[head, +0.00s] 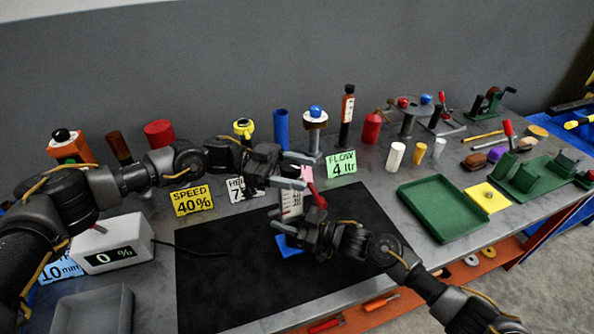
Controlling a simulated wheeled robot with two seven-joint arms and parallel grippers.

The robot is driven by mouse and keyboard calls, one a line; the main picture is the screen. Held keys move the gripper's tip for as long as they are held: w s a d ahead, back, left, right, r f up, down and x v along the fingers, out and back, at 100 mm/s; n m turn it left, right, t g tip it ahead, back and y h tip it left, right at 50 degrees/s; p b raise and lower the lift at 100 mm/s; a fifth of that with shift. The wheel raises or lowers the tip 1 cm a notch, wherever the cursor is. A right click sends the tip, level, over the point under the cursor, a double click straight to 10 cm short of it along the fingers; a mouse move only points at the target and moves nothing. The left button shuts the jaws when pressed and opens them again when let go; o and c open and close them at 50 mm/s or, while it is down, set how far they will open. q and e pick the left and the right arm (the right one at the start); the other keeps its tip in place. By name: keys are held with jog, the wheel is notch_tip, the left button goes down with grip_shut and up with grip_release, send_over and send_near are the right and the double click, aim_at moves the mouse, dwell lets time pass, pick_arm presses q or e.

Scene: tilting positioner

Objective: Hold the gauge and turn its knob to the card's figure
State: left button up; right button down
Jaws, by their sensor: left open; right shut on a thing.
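A white upright piece with dark marks (292,203), which looks like the gauge, stands over the dark mat with a blue part (288,246) at its foot. My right gripper (280,222) is shut on it from the right, low down; the grip hides part of it. A red part (316,192) shows beside it; I cannot tell if it is the knob. My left gripper (302,170) is open above, its fingers near the top of the gauge. A white readout box (112,243) at left shows 0 %. A yellow card (193,200) reads SPEED 40%.
A green card (341,163) reads FLOW 4 ltr; a white card (240,188) is partly hidden; a blue card (60,270) reads 10 mm. A green tray (444,236) lies right of the dark mat (225,290). Several cylinders and fixtures line the back. The mat's front is clear.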

pick_arm(q)
jog(key=shift+c, duration=0.4)
jog(key=c, duration=0.9)
